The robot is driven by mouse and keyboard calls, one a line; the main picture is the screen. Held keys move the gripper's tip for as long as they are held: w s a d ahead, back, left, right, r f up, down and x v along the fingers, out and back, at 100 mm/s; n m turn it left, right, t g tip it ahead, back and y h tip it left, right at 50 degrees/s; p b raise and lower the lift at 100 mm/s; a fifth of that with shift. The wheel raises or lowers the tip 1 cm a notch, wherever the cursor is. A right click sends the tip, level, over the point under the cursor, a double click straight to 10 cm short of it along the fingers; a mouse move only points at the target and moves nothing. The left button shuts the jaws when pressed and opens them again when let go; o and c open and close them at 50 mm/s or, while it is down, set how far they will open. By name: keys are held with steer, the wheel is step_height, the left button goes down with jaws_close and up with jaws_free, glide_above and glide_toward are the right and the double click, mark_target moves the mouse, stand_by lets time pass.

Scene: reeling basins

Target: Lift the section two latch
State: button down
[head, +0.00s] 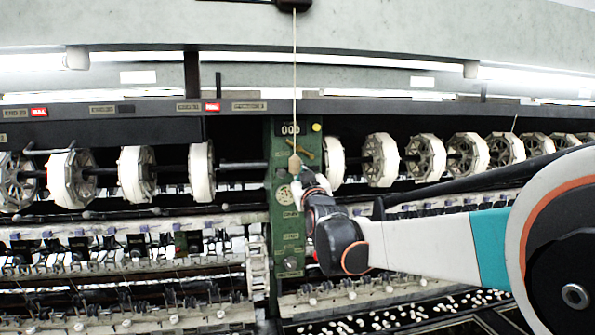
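A green upright panel (289,232) stands in the middle of the reeling machine, with a counter (290,128) at its top. A small brass-coloured lever (305,149) sits on the panel below the counter; I cannot tell whether it is the section two latch. A cord (295,75) hangs in front of the panel and ends in a wooden knob (294,163). My gripper (302,185) is at the panel, just below and right of the knob. It is small and partly hidden by my wrist, so its opening and any contact are unclear.
Reels (140,174) line both sides of the panel on a dark shaft. A dark rail (370,107) with labels runs above them. Basins with several white cocoons (400,317) lie below at right. My arm crosses the right side.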

steer(key=b+v, duration=0.1)
steer(key=v, duration=1)
steer(key=c, duration=2.3)
jaws_free()
steer(key=shift+d, duration=0.1)
